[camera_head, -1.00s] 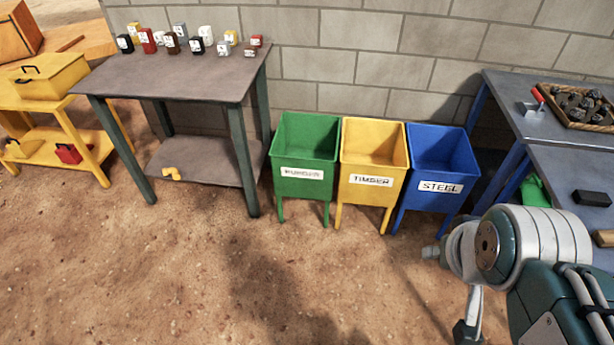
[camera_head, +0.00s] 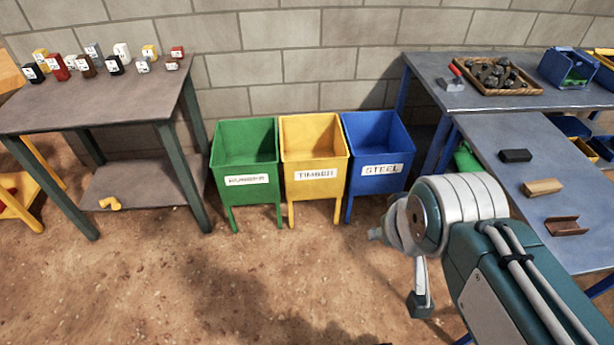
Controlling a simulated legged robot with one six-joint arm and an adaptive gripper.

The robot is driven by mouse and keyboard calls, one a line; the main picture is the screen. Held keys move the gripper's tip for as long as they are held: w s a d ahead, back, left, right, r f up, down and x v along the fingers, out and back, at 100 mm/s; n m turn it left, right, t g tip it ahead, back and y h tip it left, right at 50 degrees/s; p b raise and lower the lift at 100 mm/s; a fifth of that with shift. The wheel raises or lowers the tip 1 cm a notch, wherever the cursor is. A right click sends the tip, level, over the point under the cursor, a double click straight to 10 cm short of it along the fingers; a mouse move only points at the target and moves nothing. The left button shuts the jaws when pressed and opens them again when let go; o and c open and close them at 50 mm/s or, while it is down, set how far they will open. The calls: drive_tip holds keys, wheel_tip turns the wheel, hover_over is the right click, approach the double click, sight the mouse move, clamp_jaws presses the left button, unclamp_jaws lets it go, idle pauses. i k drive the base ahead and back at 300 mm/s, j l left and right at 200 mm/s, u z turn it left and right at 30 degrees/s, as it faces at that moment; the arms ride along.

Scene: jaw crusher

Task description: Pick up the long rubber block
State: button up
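A black block (camera_head: 515,155), which looks like the rubber block, lies flat on the lower grey table (camera_head: 490,130) at the right. A tan wooden block (camera_head: 542,187) and a brown steel channel piece (camera_head: 566,226) lie nearer on the same table, apart from it. My folded arm shows at the lower right, to the left of and in front of this table. The end of my arm, with what may be my gripper (camera_head: 418,303), is partly hidden by the arm, and its fingers cannot be made out. It is well away from the black block.
Green (camera_head: 245,160), yellow (camera_head: 314,158) and blue (camera_head: 378,155) bins stand by the wall; yellow reads TIMBER, blue STEEL. A tray of dark rocks (camera_head: 490,76) and a blue bin (camera_head: 568,68) sit on the back table. A table with small numbered blocks stands left. Dirt floor is open in front.

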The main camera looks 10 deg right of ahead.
sight(520, 155)
drive_tip(key=z, duration=1.45)
drive_tip(key=i+j+z, duration=0.15)
drive_tip(key=i+j, duration=0.4)
drive_tip(key=j, duration=0.15)
drive_tip(key=i+j+z, duration=0.1)
drive_tip(key=i, duration=0.35)
drive_tip(key=i+j+z, duration=0.1)
drive_tip(key=i+j, duration=0.15)
drive_tip(key=i, duration=0.2)
drive_tip(key=i+j, duration=0.25)
drive_tip(key=i, duration=0.2)
drive_tip(key=z, duration=0.05)
